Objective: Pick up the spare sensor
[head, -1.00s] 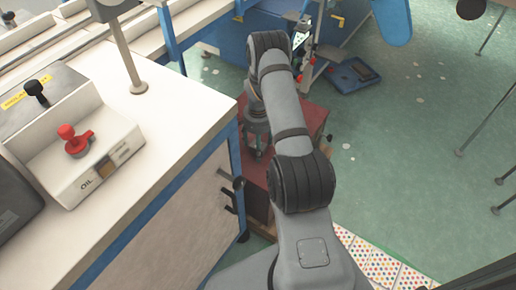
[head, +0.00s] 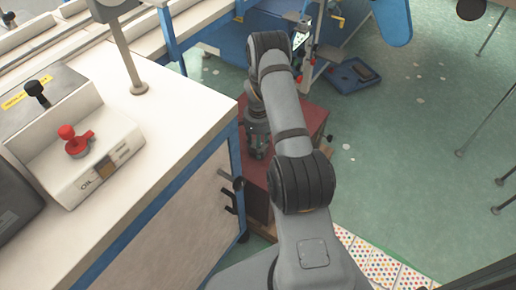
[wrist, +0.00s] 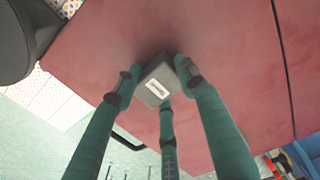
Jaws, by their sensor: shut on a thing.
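A small grey box-like thing with a pale rectangular mark (wrist: 153,92), which looks like the spare sensor, sits among my gripper's fingers in the wrist view. My gripper (wrist: 152,78) has its three greenish fingers around this thing, shut on it. The thing is over or on a red surface (wrist: 220,50); whether it touches that surface I cannot tell. In the head view my gripper (head: 258,153) points down over the red box (head: 312,118) beside the white-topped bench. The sensor is hidden there.
The white-topped bench (head: 185,105) with an oil unit (head: 105,165) stands close on the left, with dark handles (head: 228,195) on its side. A blue tray (head: 352,76) lies on the green floor behind.

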